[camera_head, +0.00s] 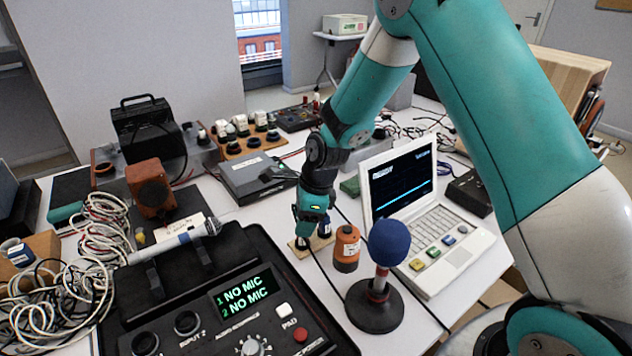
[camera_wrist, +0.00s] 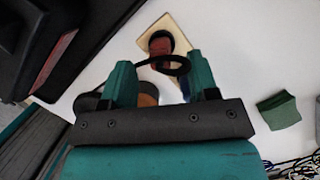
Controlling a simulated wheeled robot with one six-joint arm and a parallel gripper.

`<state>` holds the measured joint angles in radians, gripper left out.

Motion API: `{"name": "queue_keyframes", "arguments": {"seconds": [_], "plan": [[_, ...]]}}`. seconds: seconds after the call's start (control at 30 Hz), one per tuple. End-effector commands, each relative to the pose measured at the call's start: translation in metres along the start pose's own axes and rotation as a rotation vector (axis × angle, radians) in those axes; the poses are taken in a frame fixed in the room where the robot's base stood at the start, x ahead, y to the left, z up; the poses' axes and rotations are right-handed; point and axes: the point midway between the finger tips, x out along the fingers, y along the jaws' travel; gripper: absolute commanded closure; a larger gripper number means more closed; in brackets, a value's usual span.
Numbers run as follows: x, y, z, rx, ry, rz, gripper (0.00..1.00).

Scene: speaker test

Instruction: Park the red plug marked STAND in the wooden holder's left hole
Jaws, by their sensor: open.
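The wooden holder (camera_head: 294,245) lies on the white table below my gripper (camera_head: 312,213). In the wrist view, a red plug with a dark top (camera_wrist: 160,45) stands at the upper end of the holder (camera_wrist: 178,28), which is its left end in the head view. Its marking is not readable. A black loop (camera_wrist: 163,66) runs from near the plug towards my gripper (camera_wrist: 161,72). My gripper is open, with its fingers spread apart and the plug beyond them. A blue plug (camera_head: 325,229) is at the holder's right end, partly hidden by my gripper.
An orange cylinder (camera_head: 347,250) and a blue-topped microphone on a round black base (camera_head: 375,308) stand close on the right. The recorder (camera_head: 215,310) reads NO MIC twice. A laptop (camera_head: 440,240) is at right. A green block (camera_wrist: 279,110) lies nearby.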

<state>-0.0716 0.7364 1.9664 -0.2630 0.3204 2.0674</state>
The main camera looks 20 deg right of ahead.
Motion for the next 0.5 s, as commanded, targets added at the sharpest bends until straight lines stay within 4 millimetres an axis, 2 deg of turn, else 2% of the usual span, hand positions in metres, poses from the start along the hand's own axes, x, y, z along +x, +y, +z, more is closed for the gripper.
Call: {"name": "queue_keyframes", "arguments": {"seconds": [0.03,0.1,0.3,0.5], "plan": [[-0.016,-0.001,0.0,0.001,-0.002,-0.006,0.46],[-0.035,-0.002,0.0,0.001,-0.003,-0.007,0.46],[-0.084,-0.001,0.0,0.001,-0.002,-0.004,0.46],[-0.117,-0.001,0.0,0.002,-0.001,-0.003,0.46]]}}
